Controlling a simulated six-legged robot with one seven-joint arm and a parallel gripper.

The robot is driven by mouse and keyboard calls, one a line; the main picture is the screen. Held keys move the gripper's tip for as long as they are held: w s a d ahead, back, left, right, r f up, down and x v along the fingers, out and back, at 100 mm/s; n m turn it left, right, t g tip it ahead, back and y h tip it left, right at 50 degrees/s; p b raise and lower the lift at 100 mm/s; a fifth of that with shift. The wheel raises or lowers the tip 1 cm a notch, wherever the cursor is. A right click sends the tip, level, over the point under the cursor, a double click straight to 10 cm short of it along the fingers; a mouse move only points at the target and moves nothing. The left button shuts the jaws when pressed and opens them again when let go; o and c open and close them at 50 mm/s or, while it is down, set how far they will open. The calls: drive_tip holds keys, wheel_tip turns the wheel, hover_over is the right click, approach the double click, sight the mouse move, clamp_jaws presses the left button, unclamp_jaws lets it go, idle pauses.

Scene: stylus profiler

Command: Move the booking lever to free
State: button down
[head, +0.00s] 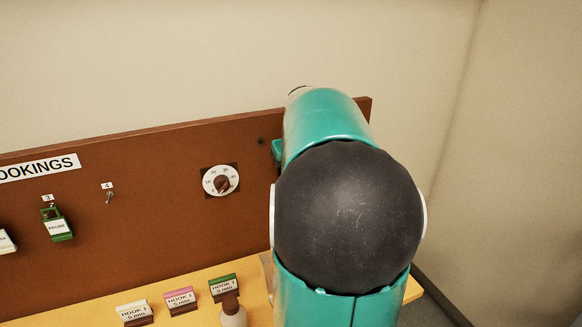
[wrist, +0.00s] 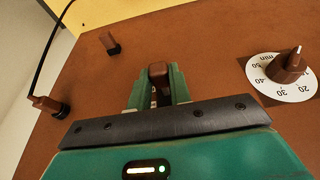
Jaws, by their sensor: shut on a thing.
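In the wrist view, my gripper (wrist: 157,85) has its two green fingers closed around a brown block-shaped handle (wrist: 158,70), which I take to be the booking lever. Its top shows between the fingertips. Its lower part and any free or booked marking are hidden by the fingers and my gripper's body. In the head view, my teal and black arm covers the right part of the brown bookings board (head: 130,195), so the lever does not show there.
A white timer dial with a brown knob (head: 222,182) is on the board, also in the wrist view (wrist: 288,68). The wrist view shows a brown peg (wrist: 110,43) and a plug with black cable (wrist: 48,105). Hook tags (head: 180,300) and a bottle (head: 232,313) stand on the yellow bench.

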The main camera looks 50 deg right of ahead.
wheel_tip(320, 180, down, 2)
drive_tip(key=t+h, duration=0.2)
drive_tip(key=t, duration=0.1)
drive_tip(key=shift+s+a, duration=0.15)
drive_tip(key=shift+f+t+h, duration=0.5)
drive_tip(key=shift+f+t, duration=0.05)
drive_tip(key=shift+t, duration=0.45)
drive_tip(key=c, duration=1.3)
unclamp_jaws()
